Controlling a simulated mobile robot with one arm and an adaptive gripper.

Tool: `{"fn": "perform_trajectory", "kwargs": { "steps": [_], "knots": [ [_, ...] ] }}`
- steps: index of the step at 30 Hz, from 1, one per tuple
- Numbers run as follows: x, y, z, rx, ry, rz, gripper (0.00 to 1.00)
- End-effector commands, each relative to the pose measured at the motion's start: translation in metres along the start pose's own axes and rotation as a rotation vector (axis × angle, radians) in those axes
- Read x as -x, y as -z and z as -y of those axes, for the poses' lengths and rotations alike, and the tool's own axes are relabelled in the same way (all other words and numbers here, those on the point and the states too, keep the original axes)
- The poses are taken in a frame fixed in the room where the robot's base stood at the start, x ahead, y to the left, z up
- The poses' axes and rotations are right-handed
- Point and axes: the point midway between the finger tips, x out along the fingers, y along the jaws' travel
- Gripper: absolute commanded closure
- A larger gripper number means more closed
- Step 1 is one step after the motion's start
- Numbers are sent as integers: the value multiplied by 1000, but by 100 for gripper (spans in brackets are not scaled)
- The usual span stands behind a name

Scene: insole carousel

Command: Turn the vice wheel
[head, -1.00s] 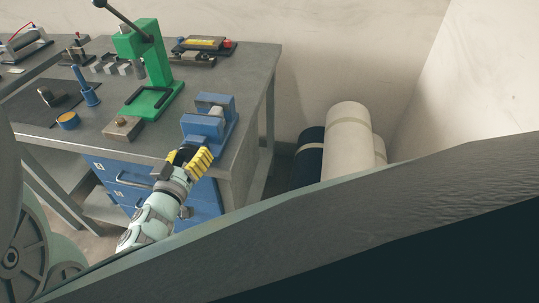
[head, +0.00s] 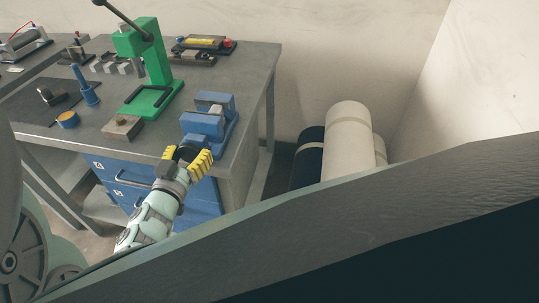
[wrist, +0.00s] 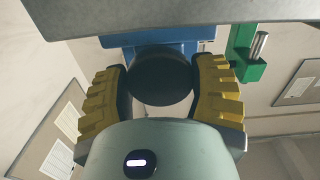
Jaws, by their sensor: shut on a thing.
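The blue vice (head: 208,120) stands at the right front corner of the grey workbench in the head view. A blue part of it also shows in the wrist view (wrist: 170,48). The round dark vice wheel (wrist: 160,77) faces the wrist camera, at the vice's front. My gripper (head: 188,158) is at the bench's front edge, just below the vice. Its yellow-padded fingers (wrist: 161,88) are shut on the wheel, one on each side. In the head view the fingers mostly hide the wheel.
A green press (head: 150,75) stands behind and left of the vice. A small block (head: 122,127) lies left of the vice. Blue drawers (head: 125,185) are under the bench. Cream and dark rolls (head: 348,145) stand on the floor to the right.

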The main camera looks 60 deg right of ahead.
Motion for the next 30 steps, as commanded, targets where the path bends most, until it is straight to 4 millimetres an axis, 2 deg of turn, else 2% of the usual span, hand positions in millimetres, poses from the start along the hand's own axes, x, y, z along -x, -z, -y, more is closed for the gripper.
{"fn": "perform_trajectory", "kwargs": {
  "steps": [15,30],
  "knots": [
    [1,-6,1,-389,-1,12,75],
    [1,-5,2,-506,0,15,75]
  ]
}}
